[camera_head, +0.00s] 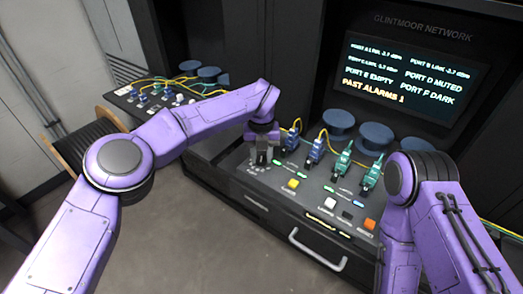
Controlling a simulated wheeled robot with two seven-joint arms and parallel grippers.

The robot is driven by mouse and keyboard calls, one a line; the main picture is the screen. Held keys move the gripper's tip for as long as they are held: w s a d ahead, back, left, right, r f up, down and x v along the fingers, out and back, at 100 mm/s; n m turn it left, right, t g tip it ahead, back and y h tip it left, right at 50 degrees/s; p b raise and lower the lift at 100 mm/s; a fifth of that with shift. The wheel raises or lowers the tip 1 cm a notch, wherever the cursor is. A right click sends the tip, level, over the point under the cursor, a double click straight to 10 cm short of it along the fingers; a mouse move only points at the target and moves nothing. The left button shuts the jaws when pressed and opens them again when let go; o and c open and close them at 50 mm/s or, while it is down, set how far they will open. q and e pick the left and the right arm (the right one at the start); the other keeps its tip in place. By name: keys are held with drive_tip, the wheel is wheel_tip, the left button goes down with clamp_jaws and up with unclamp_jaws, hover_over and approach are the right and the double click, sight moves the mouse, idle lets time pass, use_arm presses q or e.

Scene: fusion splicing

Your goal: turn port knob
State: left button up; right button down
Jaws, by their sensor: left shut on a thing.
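My left gripper (262,154) is over the left end of the sloped control panel (325,190). It points down and is shut on a small dark knob, which is mostly hidden by the fingers. To its right stand blue connectors (315,150) and green connectors (371,174) with yellow cables. A screen (408,79) above the panel lists port states, with "PAST ALARMS 1" in orange. My right arm is at the lower right, and its gripper is out of view.
A yellow button (293,183) and an orange button (369,224) sit on the panel front. A drawer handle (316,250) sticks out below. A second panel (160,97) and a cable spool (92,138) stand at the left. The floor (205,235) in front is clear.

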sight(261, 158)
use_arm(q)
drive_tip(key=shift+m+p, duration=0.5)
drive_tip(key=shift+m, duration=0.8)
drive_tip(key=o, duration=1)
drive_tip(key=shift+w, duration=0.1)
drive_tip(key=shift+o, duration=0.2)
drive_tip(key=shift+r, duration=0.3)
wheel_tip(261, 158, up, 10)
drive_tip(key=b, duration=0.1)
drive_tip(key=shift+b, duration=0.35)
drive_tip(key=shift+f, duration=0.1)
